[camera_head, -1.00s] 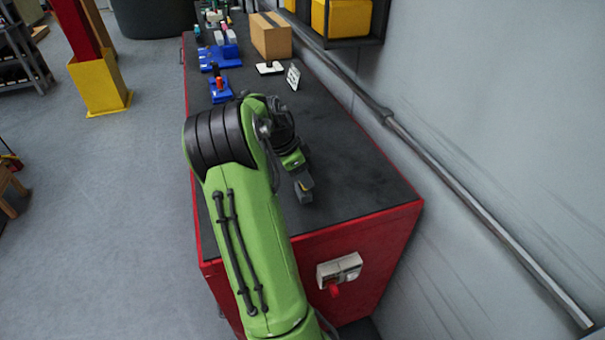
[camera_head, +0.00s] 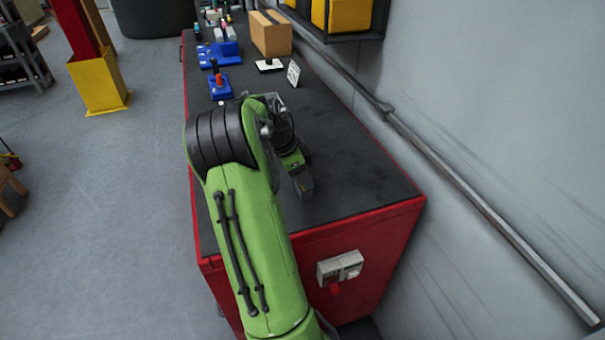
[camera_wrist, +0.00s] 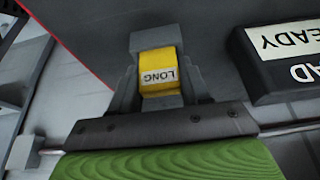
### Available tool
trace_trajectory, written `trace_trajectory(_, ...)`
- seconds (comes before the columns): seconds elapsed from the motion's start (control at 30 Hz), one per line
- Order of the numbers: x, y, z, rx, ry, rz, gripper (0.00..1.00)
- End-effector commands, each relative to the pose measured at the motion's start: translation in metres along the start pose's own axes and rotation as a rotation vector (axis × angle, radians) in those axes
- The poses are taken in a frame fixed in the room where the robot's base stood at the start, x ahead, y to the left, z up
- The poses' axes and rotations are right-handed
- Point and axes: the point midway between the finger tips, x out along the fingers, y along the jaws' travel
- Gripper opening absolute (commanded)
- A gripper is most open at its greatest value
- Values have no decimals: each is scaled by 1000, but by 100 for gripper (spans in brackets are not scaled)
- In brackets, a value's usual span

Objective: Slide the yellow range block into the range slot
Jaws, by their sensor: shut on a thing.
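My gripper (camera_wrist: 158,88) is shut on the yellow block (camera_wrist: 158,58) in the wrist view. The block sits between the two grey fingers and bears a white label reading LONG, upside down in that view. In the head view my gripper (camera_head: 304,186) hangs over the near part of the dark bench top, and the block cannot be made out there. I cannot pick out the range slot in either view. A dark box (camera_wrist: 265,75) with white labels, one ending in EADY, shows right of the gripper in the wrist view.
Blue fixtures (camera_head: 216,93) stand along the bench's left side, farther off. A white card (camera_head: 293,74) and a cardboard box (camera_head: 270,36) stand beyond. A wall with a pipe (camera_head: 470,190) runs along the right. The near right bench top (camera_head: 360,185) is clear.

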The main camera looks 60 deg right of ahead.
Motion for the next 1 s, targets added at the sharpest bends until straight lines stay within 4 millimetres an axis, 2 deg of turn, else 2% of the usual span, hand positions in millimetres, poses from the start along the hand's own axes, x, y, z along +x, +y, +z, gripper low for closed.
trace_trajectory(0.23, 7, 0, 3, 0, 0, 0, 15)
trace_trajectory(0.27, 6, 0, 3, 0, 0, 0, 49)
trace_trajectory(0.43, 6, 0, 2, 0, 0, 0, 75)
trace_trajectory(0.77, 1, 0, 2, -1, 0, -1, 76)
trace_trajectory(0.87, -17, -1, 2, -2, 1, -4, 76)
trace_trajectory(1.0, -57, -1, 2, -2, 0, -6, 76)
